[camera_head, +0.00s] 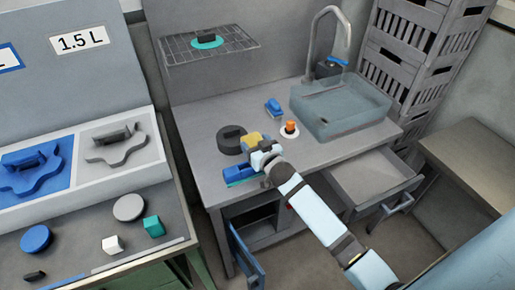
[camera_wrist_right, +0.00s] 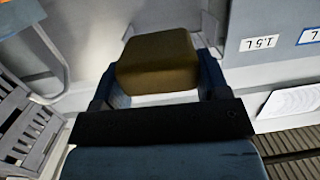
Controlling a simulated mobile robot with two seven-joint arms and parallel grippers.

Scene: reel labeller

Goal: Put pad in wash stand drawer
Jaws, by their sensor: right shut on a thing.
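My right gripper (camera_head: 262,154) is over the front left part of the grey wash stand top (camera_head: 200,135). It is shut on a yellow-brown pad (camera_head: 251,139). In the right wrist view the pad (camera_wrist_right: 158,62) sits as a thick block between the two dark blue fingers. The wash stand drawer (camera_head: 372,178) is pulled open at the front right, to the right of my forearm. The visible part of its inside looks empty. My forearm hides part of the stand's front. My left gripper is not in view.
A dark round disc (camera_head: 231,138), an orange-topped item (camera_head: 290,128) and a small blue item (camera_head: 273,107) stand on the top. A blue object (camera_head: 218,180) lies at the front left edge. A basin (camera_head: 340,108) is at the back right. A blue door (camera_head: 246,258) hangs open below.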

